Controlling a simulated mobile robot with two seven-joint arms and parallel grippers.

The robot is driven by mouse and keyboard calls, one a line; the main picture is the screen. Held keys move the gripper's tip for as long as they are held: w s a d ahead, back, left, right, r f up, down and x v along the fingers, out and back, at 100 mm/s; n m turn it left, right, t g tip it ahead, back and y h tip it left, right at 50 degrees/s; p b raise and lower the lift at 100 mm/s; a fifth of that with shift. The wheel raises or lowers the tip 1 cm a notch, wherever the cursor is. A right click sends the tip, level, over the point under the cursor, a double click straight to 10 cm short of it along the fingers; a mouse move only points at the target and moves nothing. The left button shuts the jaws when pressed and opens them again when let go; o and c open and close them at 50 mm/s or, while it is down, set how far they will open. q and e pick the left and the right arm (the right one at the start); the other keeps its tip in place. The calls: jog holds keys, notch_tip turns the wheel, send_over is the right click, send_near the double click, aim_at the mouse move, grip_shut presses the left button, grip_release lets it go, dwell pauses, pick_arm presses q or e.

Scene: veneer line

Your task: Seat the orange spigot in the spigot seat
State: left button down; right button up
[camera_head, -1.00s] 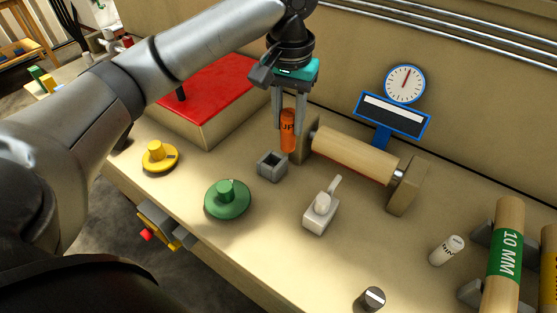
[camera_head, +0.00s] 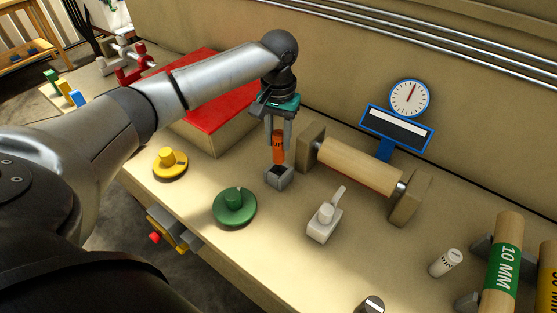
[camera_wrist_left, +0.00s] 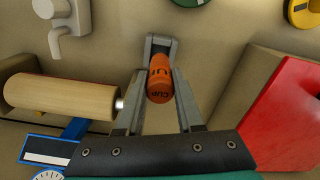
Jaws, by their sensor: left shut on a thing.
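The orange spigot (camera_head: 278,147) is held upright between the two fingers of my left gripper (camera_head: 279,143), which is shut on it. The spigot also shows in the left wrist view (camera_wrist_left: 160,78), with dark lettering on it. The spigot seat (camera_head: 279,180) is a small grey square block with a dark opening on top. The spigot's lower end is at or just above the back of this opening; I cannot tell whether it touches. In the left wrist view the seat (camera_wrist_left: 161,41) shows beyond the spigot, partly hidden by it. My right gripper is not in view.
A wooden roller (camera_head: 355,165) in its stand is to the right of the seat. A white lever block (camera_head: 323,222) and a green knob disc (camera_head: 234,207) are in front. A red-topped box (camera_head: 215,105) and a yellow knob (camera_head: 170,164) are left. A blue dial gauge (camera_head: 408,98) stands behind.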

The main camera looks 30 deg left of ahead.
aim_at(278, 159)
pick_arm(q)
jog(key=shift+f+b, duration=0.45)
jog(key=shift+f, duration=3.05)
jog(key=c, duration=0.5)
grip_release()
jog(key=shift+f, duration=0.1)
jog(key=shift+c, duration=0.2)
notch_tip(278, 159, up, 12)
jog(key=shift+r+p, duration=0.15)
jog(key=shift+p, duration=0.75)
